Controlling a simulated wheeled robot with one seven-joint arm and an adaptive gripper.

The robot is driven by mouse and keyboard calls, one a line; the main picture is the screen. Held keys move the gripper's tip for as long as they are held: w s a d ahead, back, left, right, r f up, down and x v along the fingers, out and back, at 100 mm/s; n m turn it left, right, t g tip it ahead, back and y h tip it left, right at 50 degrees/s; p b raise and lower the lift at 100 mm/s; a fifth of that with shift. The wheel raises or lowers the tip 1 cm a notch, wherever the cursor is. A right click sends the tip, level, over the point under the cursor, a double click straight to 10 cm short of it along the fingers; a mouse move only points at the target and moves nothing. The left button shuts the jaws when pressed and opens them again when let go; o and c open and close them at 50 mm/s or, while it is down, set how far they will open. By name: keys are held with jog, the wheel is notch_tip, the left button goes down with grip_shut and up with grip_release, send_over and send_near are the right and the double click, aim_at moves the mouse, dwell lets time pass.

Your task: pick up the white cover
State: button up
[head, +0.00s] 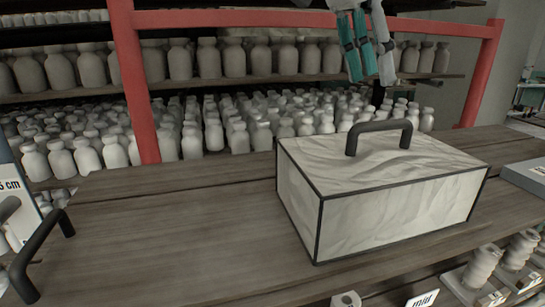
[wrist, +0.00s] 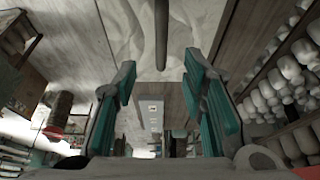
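The white cover (head: 395,205) is a box with a wrinkled, cloth-like surface and black edges. It stands on the wooden table in the right half of the head view. A dark arched handle (head: 379,130) rises from its top. In the wrist view the white cover (wrist: 125,25) shows at the top, with the handle (wrist: 161,35) as a dark bar between the fingers. My gripper (head: 368,80), with teal finger pads, hangs above the cover and its handle, pointing down. Its fingers (wrist: 159,70) are spread apart with nothing between the pads, and it appears clear of the handle.
The wooden table (head: 150,240) is bare left of the cover. Another dark handle (head: 42,252) stands at the left edge. A grey slab (head: 525,175) lies at the right. Several bottles (head: 485,265) stand in front. A red-framed rack (head: 140,80) with rows of bottles stands behind.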

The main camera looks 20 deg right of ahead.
aim_at(383, 127)
jog(key=p+x, duration=0.2)
jog(key=x, duration=0.9)
jog(key=shift+w, duration=0.1)
jog(key=shift+c, duration=0.5)
grip_shut()
